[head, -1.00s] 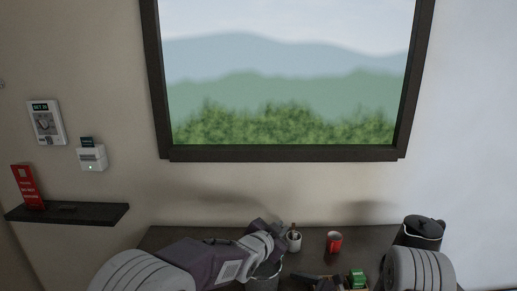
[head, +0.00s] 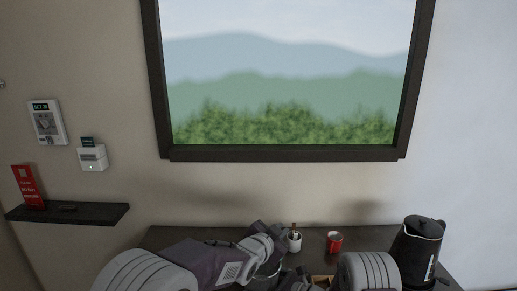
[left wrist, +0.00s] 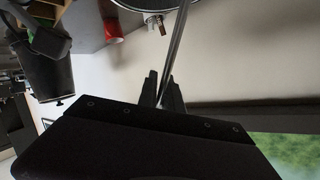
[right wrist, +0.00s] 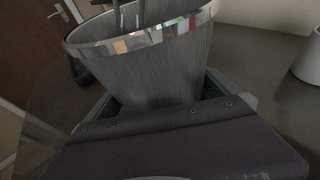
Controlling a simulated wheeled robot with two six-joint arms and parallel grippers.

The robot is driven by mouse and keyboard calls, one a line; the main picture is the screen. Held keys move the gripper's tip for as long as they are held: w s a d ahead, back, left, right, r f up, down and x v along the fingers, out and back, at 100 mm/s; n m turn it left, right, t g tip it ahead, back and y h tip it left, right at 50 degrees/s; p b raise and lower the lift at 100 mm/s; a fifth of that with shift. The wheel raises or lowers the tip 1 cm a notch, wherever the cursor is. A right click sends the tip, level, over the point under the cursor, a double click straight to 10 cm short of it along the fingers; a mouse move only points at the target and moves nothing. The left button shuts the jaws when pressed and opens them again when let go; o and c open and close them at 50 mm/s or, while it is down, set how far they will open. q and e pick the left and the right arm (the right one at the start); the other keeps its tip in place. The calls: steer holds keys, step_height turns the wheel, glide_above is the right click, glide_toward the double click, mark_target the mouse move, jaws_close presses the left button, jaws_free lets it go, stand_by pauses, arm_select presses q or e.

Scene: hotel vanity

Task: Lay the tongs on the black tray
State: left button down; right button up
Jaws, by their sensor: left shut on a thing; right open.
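My left gripper (left wrist: 164,95) is shut on a thin metal rod of the tongs (left wrist: 178,45), which reaches toward a bucket's shiny rim. The grey bucket (right wrist: 155,75) fills the right wrist view, with dark prongs above its mouth; I cannot tell whether these are tongs or fingers. My right gripper (right wrist: 162,100) is open, its fingers on either side of the bucket; contact is unclear. In the head view, my left gripper (head: 268,264) is at the bucket, largely hidden by its arm. The black tray cannot be made out clearly in any view.
A white cup (head: 294,242) with sticks and a red mug (head: 334,242) stand at the back of the counter. A black kettle (head: 420,243) stands at the right. A dark wall shelf (head: 95,213) is at left.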

steer(key=v, duration=1.1)
steer(key=shift+d+r, duration=0.15)
steer(key=shift+s+d+r, duration=0.1)
steer(key=shift+s+d, duration=0.1)
steer(key=shift+s, duration=0.1)
arm_select(q)
steer(key=shift+r, duration=0.35)
